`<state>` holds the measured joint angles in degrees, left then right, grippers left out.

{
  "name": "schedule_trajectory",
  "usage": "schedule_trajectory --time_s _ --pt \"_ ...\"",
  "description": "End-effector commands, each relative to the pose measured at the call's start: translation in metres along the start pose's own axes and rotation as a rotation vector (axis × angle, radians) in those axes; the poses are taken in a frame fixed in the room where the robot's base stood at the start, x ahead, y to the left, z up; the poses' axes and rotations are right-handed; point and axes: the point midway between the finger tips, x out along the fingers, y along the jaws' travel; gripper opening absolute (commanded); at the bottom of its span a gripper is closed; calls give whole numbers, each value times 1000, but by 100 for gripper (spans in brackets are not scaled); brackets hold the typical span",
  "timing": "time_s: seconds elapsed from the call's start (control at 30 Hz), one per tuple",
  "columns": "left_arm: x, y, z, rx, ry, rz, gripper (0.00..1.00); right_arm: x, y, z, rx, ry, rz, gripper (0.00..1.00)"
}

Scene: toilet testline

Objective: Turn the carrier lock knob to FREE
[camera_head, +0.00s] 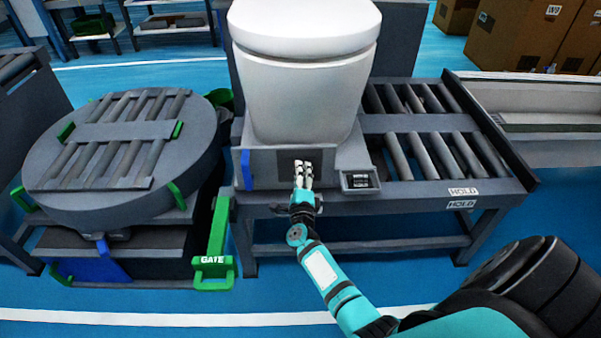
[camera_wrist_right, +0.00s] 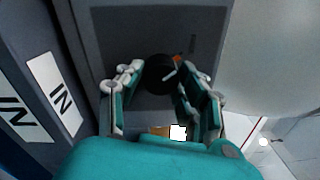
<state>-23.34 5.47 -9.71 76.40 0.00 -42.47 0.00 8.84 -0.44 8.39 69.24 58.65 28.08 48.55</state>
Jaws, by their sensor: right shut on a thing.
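The carrier lock knob (camera_wrist_right: 158,73) is a round black knob on the dark front panel of the carrier (camera_head: 264,168), below the white toilet (camera_head: 300,85). A white pointer line and a small orange mark show at its right side in the right wrist view. My right gripper (camera_head: 303,168) reaches the panel from the front, and its fingers (camera_wrist_right: 160,88) are closed on the knob from both sides. In the head view the fingers hide the knob. The knob's lettering cannot be read. My left gripper is not in view.
A roller conveyor (camera_head: 440,150) with HOLD labels lies to the right. A round roller turntable (camera_head: 125,150) and a green GATE lever (camera_head: 214,245) stand to the left. The blue floor in front is clear.

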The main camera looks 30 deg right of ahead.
Motion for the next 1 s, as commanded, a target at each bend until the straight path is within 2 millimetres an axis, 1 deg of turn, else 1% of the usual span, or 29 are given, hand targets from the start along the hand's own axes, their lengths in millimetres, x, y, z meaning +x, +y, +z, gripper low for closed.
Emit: schedule_trajectory --time_s 0.27,0.63,0.67,0.7,0.8,1.0 --pt "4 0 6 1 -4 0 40 0 0 1 -46 -3 1 4" --pt "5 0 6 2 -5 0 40 0 0 1 -49 -4 1 4" --pt "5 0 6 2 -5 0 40 0 0 1 -49 -3 1 40" --pt "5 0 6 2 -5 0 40 0 0 1 -48 -3 1 46" --pt "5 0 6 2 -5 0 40 0 0 1 -48 -3 1 59" --pt "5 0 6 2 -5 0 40 0 0 0 -48 -3 0 60"
